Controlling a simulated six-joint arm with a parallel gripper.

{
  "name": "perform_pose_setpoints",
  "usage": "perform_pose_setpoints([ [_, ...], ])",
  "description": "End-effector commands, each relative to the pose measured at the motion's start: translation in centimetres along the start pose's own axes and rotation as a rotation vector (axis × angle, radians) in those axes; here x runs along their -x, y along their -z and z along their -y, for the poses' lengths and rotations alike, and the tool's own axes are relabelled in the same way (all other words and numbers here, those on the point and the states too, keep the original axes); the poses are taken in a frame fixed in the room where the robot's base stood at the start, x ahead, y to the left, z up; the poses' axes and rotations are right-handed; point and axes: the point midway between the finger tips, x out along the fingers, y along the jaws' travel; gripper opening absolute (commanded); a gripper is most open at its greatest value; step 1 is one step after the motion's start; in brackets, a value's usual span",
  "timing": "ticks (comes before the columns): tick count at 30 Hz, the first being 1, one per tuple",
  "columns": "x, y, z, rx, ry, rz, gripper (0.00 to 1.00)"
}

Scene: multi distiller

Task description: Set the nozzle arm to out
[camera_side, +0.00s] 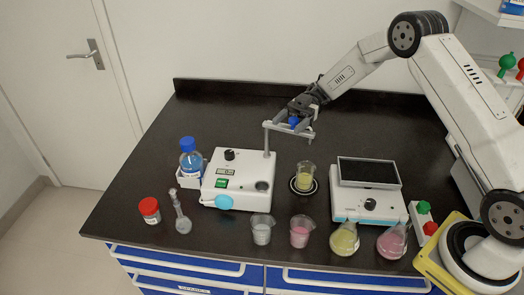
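The nozzle arm (281,128) is a grey bar on top of a thin upright post at the back right of a white bench device (240,168). It reaches out to the right from the post, past the device body, with its far end above and behind a beaker of yellow liquid (304,180). My gripper (296,121) is at the nozzle arm, around a small blue part on or just above the bar. Whether the fingers touch it or are closed on it is too small to tell.
A blue-capped bottle (190,160), red-capped jar (150,210) and flask (182,222) stand left. Beakers (261,230) (300,232) and flasks (344,240) (391,242) line the front. A second device (367,190) stands right. The back of the dark bench is clear.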

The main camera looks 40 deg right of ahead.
Motion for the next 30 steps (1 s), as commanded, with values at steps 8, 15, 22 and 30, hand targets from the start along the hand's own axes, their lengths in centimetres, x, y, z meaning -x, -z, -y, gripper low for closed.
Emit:
perform_pose_setpoints([
  [8,0.2,0.0,0.0,0.000,-0.001,0.000,0.72],
  [15,1.9,0.0,0.0,0.001,-0.001,0.001,0.72],
  [22,3.0,1.5,0.0,0.003,0.001,0.002,0.72],
  [30,3.0,5.1,0.0,0.002,0.000,0.001,0.72],
])
